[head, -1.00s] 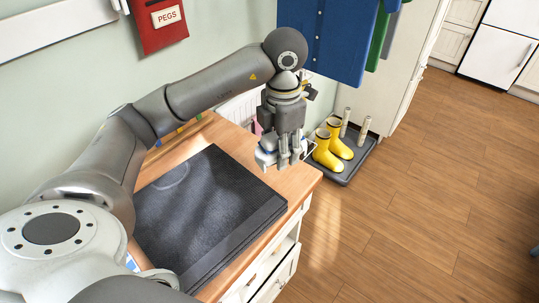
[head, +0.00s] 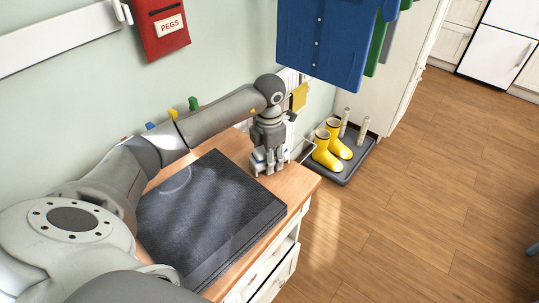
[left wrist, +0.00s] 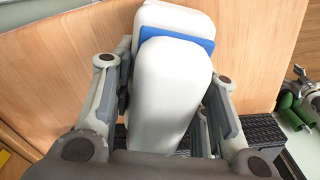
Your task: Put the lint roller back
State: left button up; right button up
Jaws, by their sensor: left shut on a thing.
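My left gripper (head: 269,168) is shut on a white, rounded object with a blue band, which I take to be the lint roller (head: 258,157). It is low over the far right end of the wooden counter, near the wall; I cannot tell whether the roller touches the wood. In the left wrist view the roller's white body (left wrist: 165,95) lies between the two fingers, with the blue band near its far end and wood beyond. My right gripper is not in view.
A dark ribbed mat (head: 210,215) covers much of the wooden counter (head: 295,187). Blue shirts (head: 325,45) hang above to the right. Yellow boots (head: 325,150) stand on a grey tray (head: 348,172) on the floor. A yellow cloth (head: 299,97) hangs behind the arm.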

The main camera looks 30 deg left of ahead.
pick_arm(q)
jog(key=shift+f, duration=0.15)
jog(key=o, duration=0.9)
jog(key=shift+c, duration=0.2)
jog(key=shift+o, duration=0.6)
jog(key=shift+r, duration=0.45)
notch_tip(320, 180, up, 11)
jog(key=shift+f+b, duration=0.1)
jog(key=shift+b, duration=1.15)
jog(key=shift+r, duration=0.35)
